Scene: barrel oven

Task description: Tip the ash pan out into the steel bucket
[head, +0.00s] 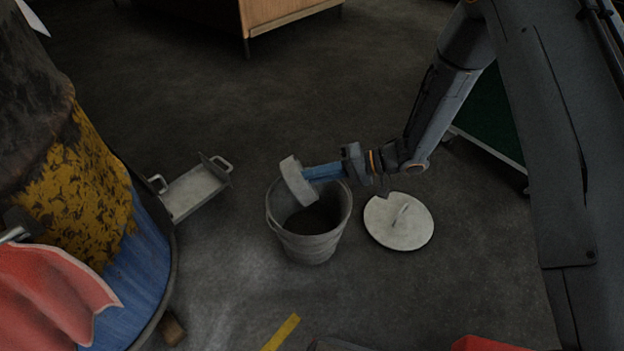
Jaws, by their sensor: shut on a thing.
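My gripper (349,166) is shut on the blue handle of a tool with a pale grey, block-shaped head (297,181). I cannot tell what kind of tool it is. Its head is above the left part of the steel bucket's (309,246) mouth. The bucket stands upright on the floor, open, with a dark inside; its contents are unclear. A shallow grey metal tray with a loop handle at each end, which looks like the ash pan (194,191), lies on the floor left of the bucket, beside the barrel. It is apart from my gripper.
A round grey lid (400,228) with a handle lies just right of the bucket. The blue and yellow barrel (148,255) stands at the left, with a red cloth-like thing (50,295) in front. A wooden cabinet (280,12) stands at the back. The floor behind the bucket is clear.

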